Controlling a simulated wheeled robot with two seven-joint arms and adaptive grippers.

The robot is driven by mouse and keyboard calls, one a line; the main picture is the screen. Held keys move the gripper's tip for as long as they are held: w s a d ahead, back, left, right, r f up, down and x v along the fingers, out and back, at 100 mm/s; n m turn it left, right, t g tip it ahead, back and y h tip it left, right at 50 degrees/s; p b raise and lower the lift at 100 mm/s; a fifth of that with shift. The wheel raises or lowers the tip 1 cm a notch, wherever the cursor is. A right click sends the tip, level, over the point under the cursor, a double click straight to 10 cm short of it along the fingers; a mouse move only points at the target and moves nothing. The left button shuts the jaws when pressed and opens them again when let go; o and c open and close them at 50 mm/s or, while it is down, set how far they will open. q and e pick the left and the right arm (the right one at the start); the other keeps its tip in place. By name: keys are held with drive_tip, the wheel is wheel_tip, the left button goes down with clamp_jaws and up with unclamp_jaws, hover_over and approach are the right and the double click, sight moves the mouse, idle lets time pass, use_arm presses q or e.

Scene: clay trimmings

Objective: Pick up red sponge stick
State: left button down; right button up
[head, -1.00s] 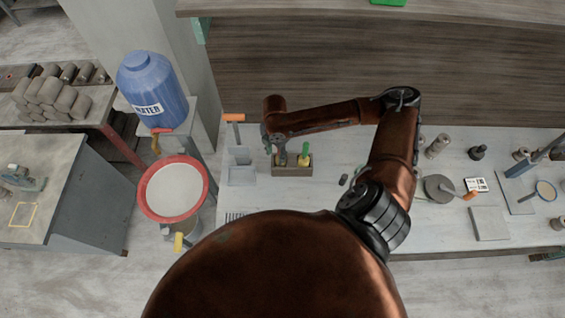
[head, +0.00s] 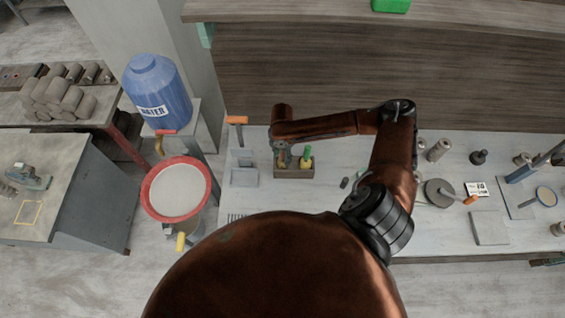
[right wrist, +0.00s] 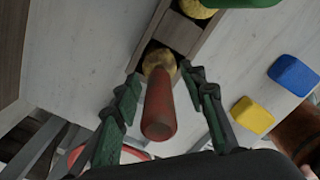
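The red sponge stick (right wrist: 160,108) shows in the right wrist view, its red handle toward the camera and its tan sponge end in a compartment of a wooden holder (right wrist: 184,34). My right gripper (right wrist: 161,76) is open, with one green-black finger on each side of the stick and gaps visible beside the handle. In the head view, my right gripper (head: 282,157) is over the left part of the holder (head: 294,173) and mostly hides the red stick. A green-handled sponge stick (head: 307,157) stands in the right part. My left gripper is not in view.
A yellow block (right wrist: 252,115) and a blue block (right wrist: 293,74) show beside the holder in the right wrist view. A grey stand (head: 244,177) is left of the holder in the head view. A red-rimmed basin (head: 149,196) stands beyond the table's left end.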

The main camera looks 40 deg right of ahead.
drive_tip(key=shift+c, duration=0.3)
clamp_jaws()
